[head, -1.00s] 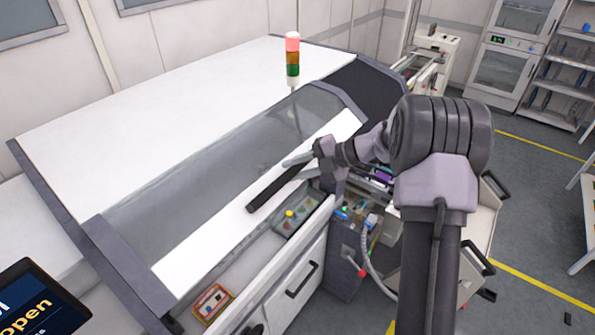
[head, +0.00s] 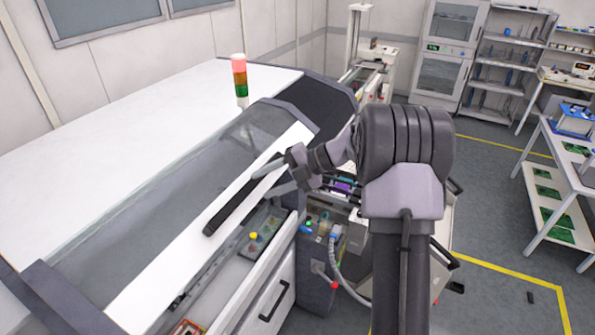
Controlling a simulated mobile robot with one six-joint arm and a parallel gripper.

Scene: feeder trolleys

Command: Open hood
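The hood (head: 165,262) is the white sloping front cover of a large machine, with a long tinted window (head: 150,205) above its lower panel. A black bar handle (head: 228,212) lies along that panel. My gripper (head: 268,182) is at the handle's upper right end. Its two light fingers are spread apart, one over the upper side of the bar and one on the lower side. Whether they touch the bar is unclear. A gap shows under the hood's lower edge, above the machine's front; how far the hood is raised is hard to tell.
A signal tower (head: 240,80) stands on the machine top. A button panel (head: 262,236) and a white front cabinet (head: 268,300) lie below the hood.

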